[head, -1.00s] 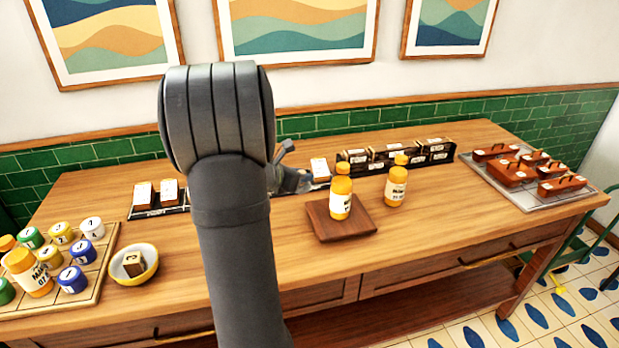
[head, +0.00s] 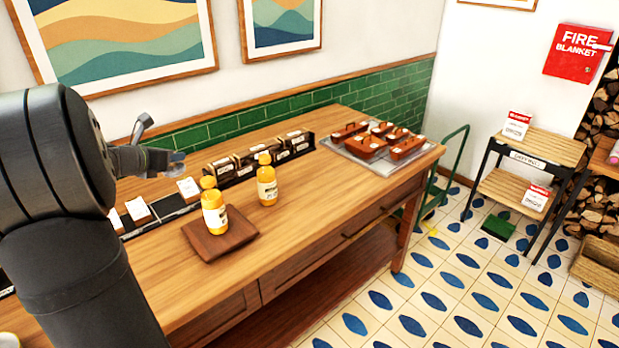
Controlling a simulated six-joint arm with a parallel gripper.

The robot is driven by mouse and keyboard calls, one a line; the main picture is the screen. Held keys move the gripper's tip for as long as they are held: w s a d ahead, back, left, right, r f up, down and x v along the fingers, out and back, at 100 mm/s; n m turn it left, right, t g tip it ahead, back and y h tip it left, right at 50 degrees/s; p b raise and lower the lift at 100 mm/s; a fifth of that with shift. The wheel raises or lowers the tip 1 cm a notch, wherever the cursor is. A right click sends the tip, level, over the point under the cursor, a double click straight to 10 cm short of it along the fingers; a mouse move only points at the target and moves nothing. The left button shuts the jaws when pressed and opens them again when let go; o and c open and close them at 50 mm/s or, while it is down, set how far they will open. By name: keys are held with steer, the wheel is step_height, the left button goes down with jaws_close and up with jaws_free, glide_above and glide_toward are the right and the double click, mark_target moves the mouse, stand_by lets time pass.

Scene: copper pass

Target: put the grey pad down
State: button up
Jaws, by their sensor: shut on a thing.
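My gripper (head: 150,158) shows at the left, above the back of the wooden table (head: 300,225), partly behind my own arm. It is shut on a small greyish thing, which I take to be the grey pad (head: 173,162). Its outline is hard to make out, and I cannot tell how far it is above the table. The gripper is behind the wooden board and to the left of the black rack.
A yellow bottle (head: 214,211) stands on a wooden board (head: 203,247); another (head: 267,184) stands behind it. A black rack of boxes (head: 243,162) lines the back. A tray (head: 352,153) holds brown cases. Bare table lies right of the board. A two-tier stand (head: 520,190) is farther right.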

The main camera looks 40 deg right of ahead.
steer(key=w+d+f, duration=0.1)
steer(key=w+d, duration=0.3)
steer(key=d, duration=0.9)
steer(key=s+d+r, duration=0.1)
steer(key=s+d, duration=0.1)
steer(key=d, duration=1.4)
steer(key=s+d, duration=0.3)
steer(key=d, duration=1.4)
steer(key=shift+w+a+f, duration=0.1)
steer(key=shift+w+f, duration=0.05)
steer(key=shift+f, duration=10.5)
steer(key=shift+f, duration=0.15)
steer(key=o, duration=1.1)
steer(key=shift+c, duration=0.2)
